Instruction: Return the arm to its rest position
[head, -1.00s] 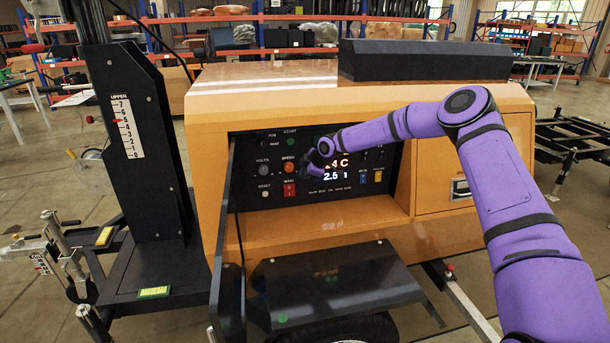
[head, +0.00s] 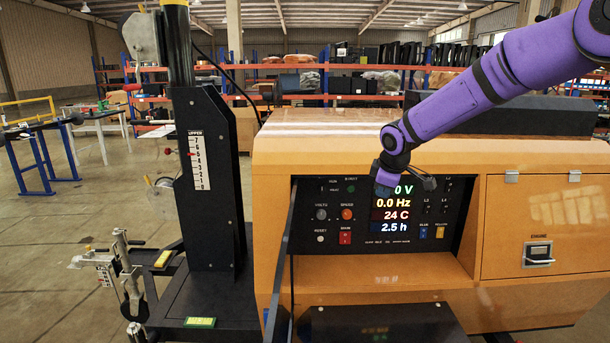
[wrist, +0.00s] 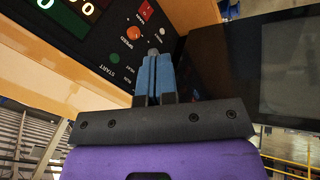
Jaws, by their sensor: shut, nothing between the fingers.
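My purple arm reaches in from the upper right in the head view. My gripper (head: 403,178) is in front of the black control panel (head: 335,237) of the orange light tower housing (head: 335,150), partly covering the top of its display. In the wrist view, my gripper (wrist: 153,58) has its blue fingers together with nothing between them. The panel (wrist: 100,42) lies beyond the fingertips, with the orange SPEED knob (wrist: 134,33) to their upper left. I cannot tell how far the fingertips are from the panel.
An open panel door (head: 281,262) stands at the panel's left edge. The black mast (head: 210,170) rises left of the housing. A black fold-down shelf (head: 380,325) sits below the panel.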

